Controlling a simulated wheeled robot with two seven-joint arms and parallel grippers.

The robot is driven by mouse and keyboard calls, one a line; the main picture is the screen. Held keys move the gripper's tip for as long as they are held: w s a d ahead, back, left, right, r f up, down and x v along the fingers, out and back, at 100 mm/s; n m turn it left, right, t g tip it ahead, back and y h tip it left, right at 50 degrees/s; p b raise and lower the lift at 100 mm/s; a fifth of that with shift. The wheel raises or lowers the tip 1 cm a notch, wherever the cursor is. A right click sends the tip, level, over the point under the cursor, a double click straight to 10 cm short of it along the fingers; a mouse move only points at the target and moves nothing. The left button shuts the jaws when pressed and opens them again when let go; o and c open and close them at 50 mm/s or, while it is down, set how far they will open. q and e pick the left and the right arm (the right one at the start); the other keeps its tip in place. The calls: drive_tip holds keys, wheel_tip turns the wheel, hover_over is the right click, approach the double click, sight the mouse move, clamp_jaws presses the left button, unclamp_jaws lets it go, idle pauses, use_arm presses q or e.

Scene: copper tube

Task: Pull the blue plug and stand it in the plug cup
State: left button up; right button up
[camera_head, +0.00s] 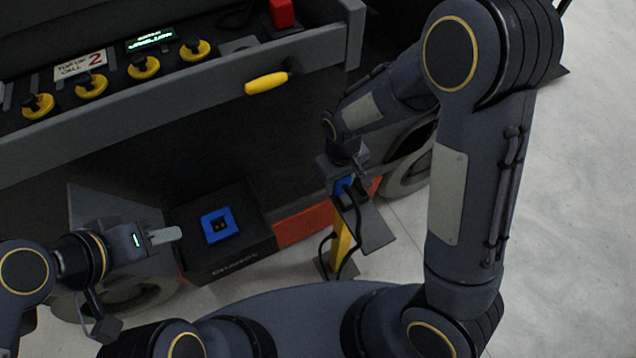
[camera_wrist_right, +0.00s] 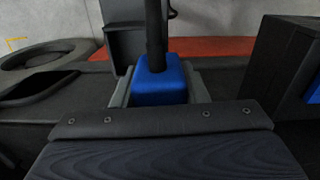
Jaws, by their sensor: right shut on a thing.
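The blue plug (camera_head: 344,188) is between the jaws of my right gripper (camera_head: 346,178), at the top of a yellow post (camera_head: 341,240). In the right wrist view the blue plug (camera_wrist_right: 159,82) sits between the grey fingers, with a black cable or stem rising from it. The right gripper is shut on it. I cannot tell whether the plug is still seated in the post. My left gripper (camera_head: 166,235) is left of the black charge box, apart from it, and its opening cannot be made out. I cannot clearly identify the plug cup.
A blue square socket (camera_head: 219,225) lies on top of the black charge box (camera_head: 243,258). A black cable hangs along the post. Above is a grey-edged console with yellow knobs (camera_head: 144,67) and a yellow handle (camera_head: 266,83). A wheel stands behind the post. Pale floor is clear at right.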

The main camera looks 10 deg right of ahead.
drive_tip(key=shift+w+d, duration=0.25)
drive_tip(key=shift+d, duration=1.05)
drive_tip(key=shift+s+d, duration=0.3)
drive_tip(key=shift+d, duration=0.15)
drive_tip(key=shift+w, duration=0.1)
drive_tip(key=shift+w+a, duration=0.15)
drive_tip(key=shift+w, duration=0.05)
drive_tip(key=shift+s, duration=0.3)
drive_tip(key=shift+w, duration=0.1)
drive_tip(key=shift+f, duration=0.25)
drive_tip(key=shift+f+b, duration=0.35)
drive_tip(key=shift+b, duration=0.2)
drive_tip(key=shift+d+f, duration=0.2)
